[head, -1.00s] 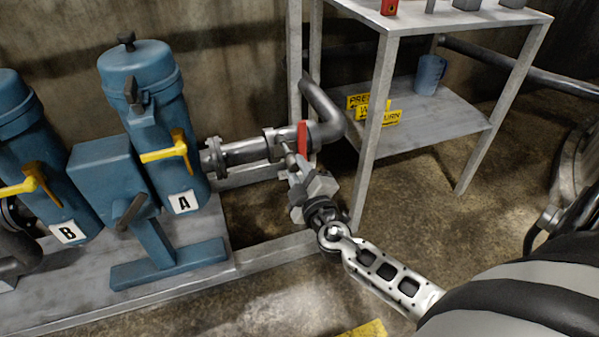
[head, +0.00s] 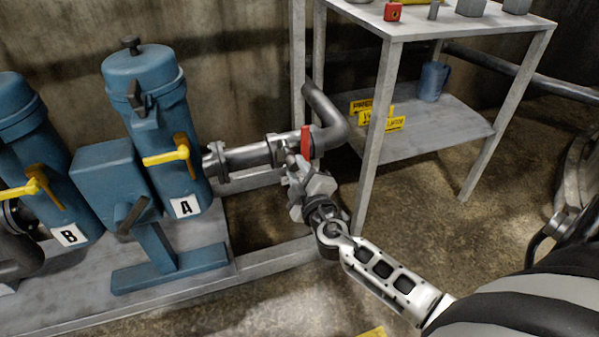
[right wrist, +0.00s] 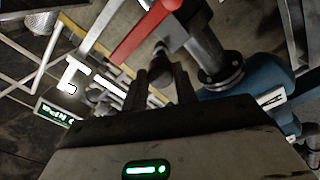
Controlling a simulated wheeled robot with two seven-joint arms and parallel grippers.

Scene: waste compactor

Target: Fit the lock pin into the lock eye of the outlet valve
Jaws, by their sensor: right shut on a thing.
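The outlet valve, a grey pipe fitting with a red lever (head: 305,140), sits on the pipe right of filter A. In the right wrist view the red lever (right wrist: 145,32) is at the top, beside the valve body and a dark flange. My right gripper (head: 293,168) is just below the valve in the head view. Its fingers (right wrist: 168,88) are shut on a dark, rounded piece (right wrist: 160,65), taken as the lock pin, close below the lever. I cannot tell whether it touches the valve. The lock eye cannot be made out. My left gripper is out of view.
Blue filters A (head: 148,110) and B (head: 32,140) with yellow handles stand on a grey skid (head: 265,252) at left. One shelf leg (head: 372,150) is close to my right gripper.

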